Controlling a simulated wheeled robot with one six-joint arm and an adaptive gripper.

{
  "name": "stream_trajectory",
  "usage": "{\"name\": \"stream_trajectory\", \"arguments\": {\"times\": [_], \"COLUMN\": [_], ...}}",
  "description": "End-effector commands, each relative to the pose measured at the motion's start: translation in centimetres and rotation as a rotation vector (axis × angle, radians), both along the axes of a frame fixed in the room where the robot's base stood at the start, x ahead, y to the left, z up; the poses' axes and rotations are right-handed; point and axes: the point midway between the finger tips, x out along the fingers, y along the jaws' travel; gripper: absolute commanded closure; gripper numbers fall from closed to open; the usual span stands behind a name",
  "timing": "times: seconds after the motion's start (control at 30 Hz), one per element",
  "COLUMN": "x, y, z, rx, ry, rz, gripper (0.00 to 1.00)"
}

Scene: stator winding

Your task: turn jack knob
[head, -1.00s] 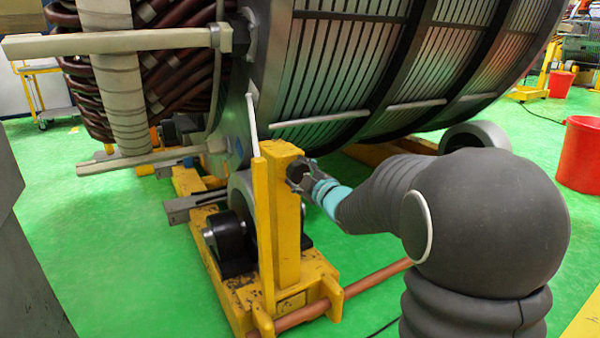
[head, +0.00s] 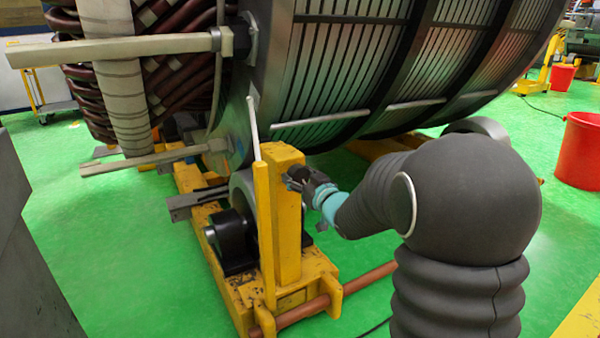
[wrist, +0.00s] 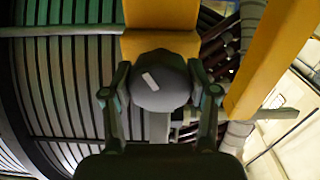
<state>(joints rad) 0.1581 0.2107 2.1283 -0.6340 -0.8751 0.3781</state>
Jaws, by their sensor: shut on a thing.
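The jack knob (wrist: 160,88) is a dark grey, round knob with a pale stripe on its face. It is on the side of the yellow jack post (head: 288,228), under the stator's edge. My gripper (wrist: 160,75) is shut on the knob, with one finger on each side of it in the wrist view. In the head view my gripper (head: 302,182) reaches the post from the right, and the knob is hard to tell from the dark fingers there. The stripe lies slanted in the wrist view.
The large slotted stator (head: 345,75) hangs over the post. A black roller mount (head: 232,235) stands left of it on the yellow base (head: 240,295). A copper-coloured pipe (head: 360,285) runs along the floor. A red bucket (head: 580,150) is at the right. Green floor is open around.

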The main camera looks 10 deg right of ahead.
Motion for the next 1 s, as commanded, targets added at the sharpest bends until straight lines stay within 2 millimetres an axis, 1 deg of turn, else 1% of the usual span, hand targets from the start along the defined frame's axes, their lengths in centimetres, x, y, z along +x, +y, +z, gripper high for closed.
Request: {"name": "stream_trajectory", "arguments": {"times": [0.03, 1.0], "x": [0.06, 0.02], "y": [-0.01, 0.13], "z": [0.31, 0.49], "rx": [0.041, 0.918], "ry": [0.012, 0.295], "rz": [0.0, 0.001], "gripper": [0.76, 0.76]}}
